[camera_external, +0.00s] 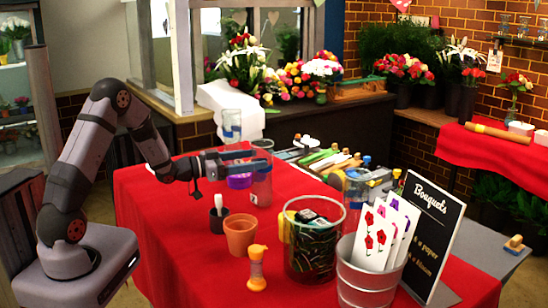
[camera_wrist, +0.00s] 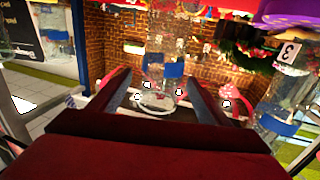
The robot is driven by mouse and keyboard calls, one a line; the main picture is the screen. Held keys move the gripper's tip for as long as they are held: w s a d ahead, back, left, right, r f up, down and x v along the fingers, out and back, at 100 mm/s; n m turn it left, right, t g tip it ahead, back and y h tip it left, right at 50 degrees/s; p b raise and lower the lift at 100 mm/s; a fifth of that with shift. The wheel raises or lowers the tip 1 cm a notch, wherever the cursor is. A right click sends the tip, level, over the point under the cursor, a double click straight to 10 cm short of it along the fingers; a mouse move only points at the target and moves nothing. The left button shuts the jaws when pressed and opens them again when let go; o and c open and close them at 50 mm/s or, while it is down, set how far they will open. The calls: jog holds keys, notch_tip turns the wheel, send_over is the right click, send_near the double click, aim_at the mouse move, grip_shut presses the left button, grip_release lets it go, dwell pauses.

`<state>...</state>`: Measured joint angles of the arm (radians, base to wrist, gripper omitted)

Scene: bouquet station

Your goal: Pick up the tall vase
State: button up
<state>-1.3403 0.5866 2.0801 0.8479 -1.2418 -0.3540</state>
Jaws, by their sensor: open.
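A tall clear glass vase (camera_external: 262,190) with a blue band stands upright on the red-covered table. A clear glass vessel (camera_wrist: 164,88) with a blue band shows in the wrist view, framed between my two fingers. My gripper (camera_external: 256,159) is level with the vase's upper part, reaching from the left, and its fingers overlap the vase in the outside view. My gripper (camera_wrist: 158,90) is open, with a gap on both sides of the glass in the wrist view. I cannot tell how deep the vase sits between the fingers.
A large glass container (camera_external: 312,250), a metal bucket (camera_external: 368,280) and a sign (camera_external: 432,225) stand at the front right. Another blue-banded glass (camera_external: 231,124) stands behind.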

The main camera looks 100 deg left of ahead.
jog(key=shift+w+a+r, duration=0.15)
jog(key=shift+w+a, duration=0.05)
jog(key=shift+w, duration=0.2)
jog(key=shift+p+x, duration=1.05)
jog(key=shift+x, duration=0.3)
jog(key=x, duration=0.1)
jog(key=p+x, duration=0.1)
jog(key=x, duration=0.1)
jog(key=shift+w+a+f+p, duration=0.25)
jog(key=shift+a+f+p, duration=0.1)
jog(key=shift+p, duration=0.05)
jog(key=shift+c, duration=0.4)
grip_shut()
jog(key=shift+r, duration=0.2)
